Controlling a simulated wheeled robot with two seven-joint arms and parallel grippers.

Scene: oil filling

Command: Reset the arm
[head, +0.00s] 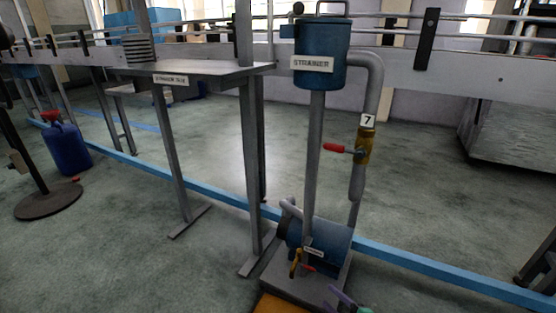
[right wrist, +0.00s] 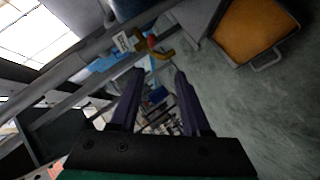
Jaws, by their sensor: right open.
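My right gripper (head: 342,298) shows at the bottom edge of the head view, just right of the pump base, with only its purple fingers and a bit of green in the picture. In the right wrist view its two dark purple fingers (right wrist: 159,75) stand apart with nothing between them. My left gripper is in neither view. The blue strainer (head: 321,62) stands on a grey pipe above the blue pump (head: 325,240). A red-handled brass valve (head: 362,146) sits on the side pipe below the tag 7.
An orange-topped tray (right wrist: 257,30) with a handle is on the floor; its edge shows in the head view (head: 275,305). A labelled metal table (head: 195,70) stands left of the strainer. A blue jug (head: 66,148) stands far left. A blue floor rail (head: 440,272) crosses behind the pump.

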